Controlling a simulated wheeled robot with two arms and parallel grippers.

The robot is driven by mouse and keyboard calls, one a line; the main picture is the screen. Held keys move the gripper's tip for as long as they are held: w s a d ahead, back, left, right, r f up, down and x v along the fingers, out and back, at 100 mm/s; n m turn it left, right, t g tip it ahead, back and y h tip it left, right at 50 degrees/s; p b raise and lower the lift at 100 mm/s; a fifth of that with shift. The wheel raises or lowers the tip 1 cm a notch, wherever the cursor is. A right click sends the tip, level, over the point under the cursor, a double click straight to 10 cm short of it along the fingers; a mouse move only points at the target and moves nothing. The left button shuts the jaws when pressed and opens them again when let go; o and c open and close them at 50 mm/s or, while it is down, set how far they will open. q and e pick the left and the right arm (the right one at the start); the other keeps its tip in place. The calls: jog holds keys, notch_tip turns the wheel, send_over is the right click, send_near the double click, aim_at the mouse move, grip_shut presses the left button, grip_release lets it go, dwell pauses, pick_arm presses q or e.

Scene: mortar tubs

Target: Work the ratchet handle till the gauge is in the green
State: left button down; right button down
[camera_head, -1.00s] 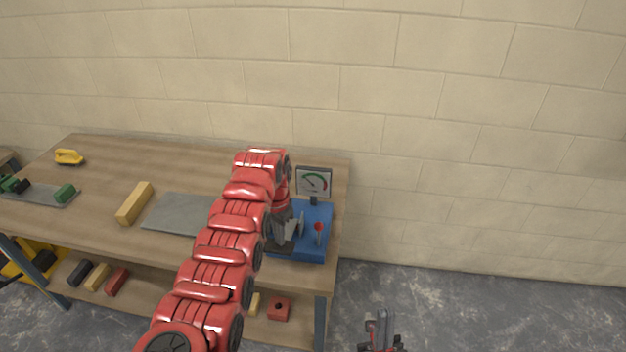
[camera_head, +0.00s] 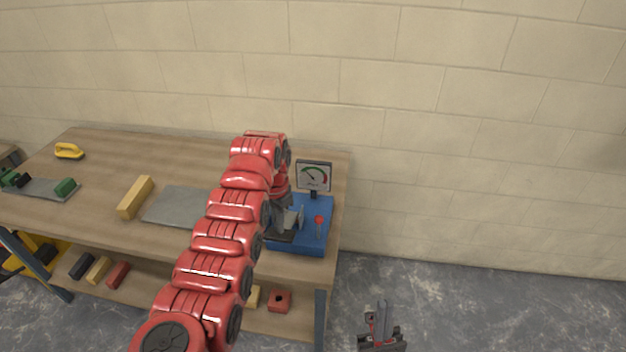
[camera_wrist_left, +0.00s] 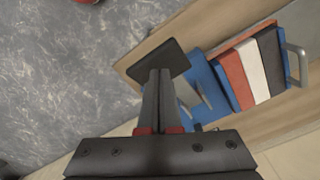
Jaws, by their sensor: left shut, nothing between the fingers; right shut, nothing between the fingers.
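A blue ratchet unit (camera_head: 314,241) sits on the right end of the workbench. Its gauge (camera_head: 313,176) stands at the back, with a green arc and a red part; the needle points up and left, seemingly outside the green. A red knob (camera_head: 319,219) stands on the unit. My left gripper (camera_head: 284,228) is shut and empty at the unit's left side. My right gripper (camera_head: 381,318) is shut and empty, right of the bench over the floor.
The workbench (camera_head: 110,155) holds a grey plate (camera_head: 175,207), a tan bar (camera_head: 135,197) and a yellow handled tool (camera_head: 69,151). A lower shelf carries several blocks. A block wall closes the back. Floor (camera_head: 470,315) right of the bench is clear.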

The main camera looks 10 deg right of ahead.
aim_at(280, 236)
pick_arm(q)
notch_tip(280, 236, down, 2)
jog(key=shift+f+b, duration=0.1)
jog(key=shift+b, duration=0.4)
jog(key=shift+s+f+b, duration=0.2)
jog(key=shift+f+b, duration=0.35)
jog(key=shift+f, duration=0.25)
jog(key=shift+w+f+b, duration=0.1)
jog(key=shift+f+b, duration=0.25)
jog(key=shift+f, duration=0.25)
jog(key=shift+f+b, duration=0.75)
jog(key=shift+f, duration=0.3)
jog(key=shift+w+r, duration=0.1)
jog(key=shift+r, duration=0.2)
jog(key=r, duration=0.6)
jog(key=shift+w+d+r, duration=0.1)
jog(key=shift+w+r, duration=0.1)
jog(key=shift+r, duration=0.15)
